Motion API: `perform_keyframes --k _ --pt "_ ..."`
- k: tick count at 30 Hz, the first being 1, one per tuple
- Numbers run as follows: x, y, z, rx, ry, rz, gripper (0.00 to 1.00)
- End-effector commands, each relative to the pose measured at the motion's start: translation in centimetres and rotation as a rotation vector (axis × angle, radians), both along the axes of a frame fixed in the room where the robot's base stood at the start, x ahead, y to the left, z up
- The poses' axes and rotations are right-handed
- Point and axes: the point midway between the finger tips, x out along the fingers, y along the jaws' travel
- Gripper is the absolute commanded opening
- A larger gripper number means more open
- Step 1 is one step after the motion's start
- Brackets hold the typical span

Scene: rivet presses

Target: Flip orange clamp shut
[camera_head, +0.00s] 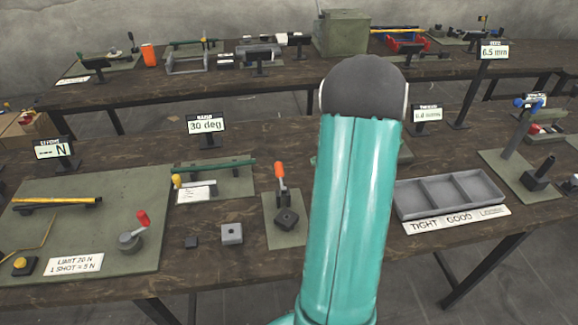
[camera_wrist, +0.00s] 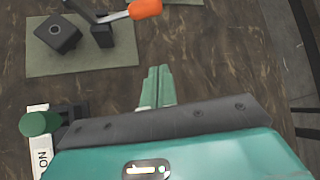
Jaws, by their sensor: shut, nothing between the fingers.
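The orange clamp's handle (camera_head: 279,170) stands upright on its metal lever in the head view. Its dark block (camera_head: 286,218) sits on a small green plate (camera_head: 270,240). In the wrist view the orange handle (camera_wrist: 146,8) is at the top edge, on a lever pointing right from a dark post (camera_wrist: 103,34). The dark block (camera_wrist: 58,34) is left of the post. My gripper (camera_wrist: 158,72) is shut and empty, below the handle in the picture and apart from it. My teal arm hides the gripper in the head view.
A grey divided tray (camera_head: 450,193) stands right of my arm. Left of the clamp are a small grey block (camera_head: 232,233), a 30 deg sign (camera_head: 205,126) and a green board with a red-knobbed lever (camera_head: 142,219). A green knob (camera_wrist: 38,124) shows at lower left in the wrist view.

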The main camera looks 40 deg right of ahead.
Motion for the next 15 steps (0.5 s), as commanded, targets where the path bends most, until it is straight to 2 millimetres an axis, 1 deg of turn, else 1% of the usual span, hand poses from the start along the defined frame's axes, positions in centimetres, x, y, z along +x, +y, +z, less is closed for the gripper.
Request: perform_keyframes --k 9,11,15 --pt "0.2 0.3 -0.2 0.0 0.0 0.004 0.0" --pt "0.6 0.5 -0.6 0.0 0.0 0.004 0.0" --pt "1.9 1.4 -2.0 0.001 0.001 0.006 0.0"
